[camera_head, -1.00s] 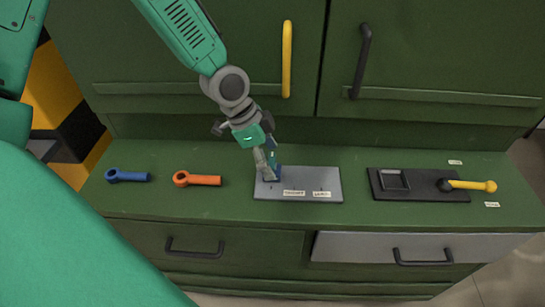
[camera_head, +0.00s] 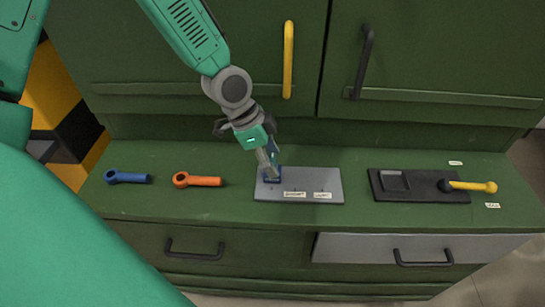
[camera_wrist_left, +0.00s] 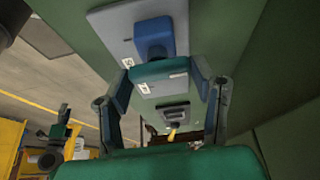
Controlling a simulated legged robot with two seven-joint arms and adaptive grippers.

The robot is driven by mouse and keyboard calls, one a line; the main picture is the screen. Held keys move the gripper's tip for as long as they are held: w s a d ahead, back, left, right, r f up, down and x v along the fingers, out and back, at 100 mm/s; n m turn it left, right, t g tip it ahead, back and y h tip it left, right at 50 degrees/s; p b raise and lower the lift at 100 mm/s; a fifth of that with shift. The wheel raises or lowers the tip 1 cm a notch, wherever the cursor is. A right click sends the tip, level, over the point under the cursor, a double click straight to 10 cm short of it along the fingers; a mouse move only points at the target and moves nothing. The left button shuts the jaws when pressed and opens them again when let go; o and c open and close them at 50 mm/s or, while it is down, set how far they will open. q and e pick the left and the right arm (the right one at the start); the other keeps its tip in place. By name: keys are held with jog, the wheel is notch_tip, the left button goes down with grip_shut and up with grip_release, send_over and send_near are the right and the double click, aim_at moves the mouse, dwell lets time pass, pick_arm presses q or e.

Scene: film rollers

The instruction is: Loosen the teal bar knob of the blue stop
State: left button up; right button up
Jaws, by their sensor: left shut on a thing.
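The blue stop (camera_head: 273,179) stands on the left part of a grey plate (camera_head: 325,180) on the green counter. It also shows in the left wrist view (camera_wrist_left: 154,38) as a blue block on the plate. My right gripper is not in view.
A blue wrench-like piece (camera_head: 128,177) and an orange one (camera_head: 198,181) lie on the counter to the left. At right, a black base (camera_head: 420,194) carries a yellow-handled lever (camera_head: 472,186). Cabinet doors with a yellow handle (camera_head: 288,60) and a black handle (camera_head: 362,60) stand behind.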

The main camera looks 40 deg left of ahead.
pick_arm(q)
jog(key=shift+a+r, duration=0.1)
jog(key=n, duration=0.2)
jog(key=n+t+y+p, duration=0.1)
jog(key=n, duration=0.2)
jog(key=shift+s+y, duration=0.15)
jog(key=shift+y, duration=0.15)
jog(key=n+y+p, duration=0.1)
jog(key=n, duration=0.1)
jog(key=n+t+p, duration=0.1)
jog(key=n, duration=0.1)
jog(key=shift+s+n+y, duration=0.1)
jog(key=shift+n+y, duration=0.2)
jog(key=shift+y, duration=0.1)
jog(key=n, duration=0.1)
jog(key=n+y+p, duration=0.1)
jog(key=n, duration=0.1)
jog(key=n+p, duration=0.1)
jog(key=shift+d+y, duration=0.25)
jog(key=shift+y, duration=0.05)
jog(key=shift+s+d+f+n+g+y+p, duration=0.1)
jog(key=shift+n+g+y+p, duration=0.2)
jog(key=shift+n+p, duration=0.65)
jog(key=shift+s+f+n+g+y+p, duration=0.1)
jog(key=shift+n+y+p, duration=0.35)
jog(key=shift+n, duration=0.9)
jog(key=shift+f, duration=0.1)
jog(key=o, duration=1.1)
jog(key=shift+o, duration=0.3)
jog(key=shift+w, duration=0.15)
